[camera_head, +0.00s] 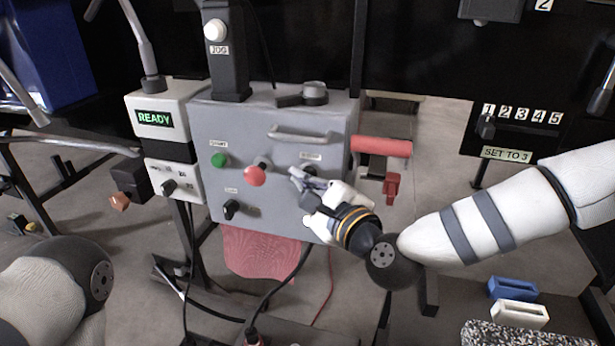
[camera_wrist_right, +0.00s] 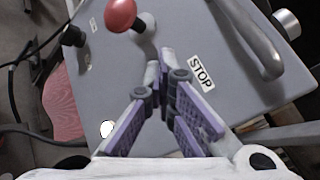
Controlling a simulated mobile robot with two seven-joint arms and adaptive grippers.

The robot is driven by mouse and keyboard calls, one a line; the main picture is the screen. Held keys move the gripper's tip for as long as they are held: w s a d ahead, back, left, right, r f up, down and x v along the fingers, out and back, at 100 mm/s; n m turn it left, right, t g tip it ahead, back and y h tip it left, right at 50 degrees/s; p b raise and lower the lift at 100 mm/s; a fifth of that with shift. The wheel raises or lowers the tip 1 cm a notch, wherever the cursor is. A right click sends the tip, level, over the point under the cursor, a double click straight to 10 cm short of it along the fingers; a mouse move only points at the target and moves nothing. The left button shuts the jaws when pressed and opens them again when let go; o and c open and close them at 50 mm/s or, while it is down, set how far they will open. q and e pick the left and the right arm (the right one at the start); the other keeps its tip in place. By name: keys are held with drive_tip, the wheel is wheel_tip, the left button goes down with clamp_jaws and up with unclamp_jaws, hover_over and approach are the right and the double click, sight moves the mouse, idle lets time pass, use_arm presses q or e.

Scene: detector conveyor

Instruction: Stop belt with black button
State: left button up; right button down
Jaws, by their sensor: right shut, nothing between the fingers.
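The grey control box (camera_head: 240,150) has a green button (camera_head: 219,160), a red mushroom button (camera_head: 255,175) and a dark button (camera_head: 310,170) under a small label. In the right wrist view the label reads STOP (camera_wrist_right: 201,73); the black button there is hidden behind the fingers. My right gripper (camera_head: 297,176) is shut and empty, with its fingertips at the panel just left of and in front of the dark button. It also shows in the wrist view (camera_wrist_right: 167,68), closed beside the label. I cannot tell whether it touches the button. My left gripper is out of view.
A metal handle (camera_head: 302,135) projects above the dark button. A red horizontal handle (camera_head: 381,147) sticks out right of the box. A black knob (camera_head: 231,208) sits low on the panel. A READY display (camera_head: 155,119) stands left. Blue (camera_head: 512,288) and white (camera_head: 519,313) blocks lie lower right.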

drive_tip(key=shift+s, duration=0.1)
idle(0.3)
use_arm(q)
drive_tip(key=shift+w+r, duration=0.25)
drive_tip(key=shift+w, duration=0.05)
use_arm(e)
drive_tip(key=shift+s+a, duration=0.25)
drive_tip(key=shift+s, duration=0.5)
use_arm(q)
drive_tip(key=shift+p, duration=0.3)
use_arm(e)
drive_tip(key=shift+s, duration=0.1)
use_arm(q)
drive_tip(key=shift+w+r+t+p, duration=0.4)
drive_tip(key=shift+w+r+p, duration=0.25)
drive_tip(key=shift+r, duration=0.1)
use_arm(e)
drive_tip(key=s, duration=0.1)
drive_tip(key=s+a, duration=0.1)
drive_tip(key=s, duration=0.2)
drive_tip(key=shift+s+a, duration=0.25)
drive_tip(key=shift+s, duration=0.05)
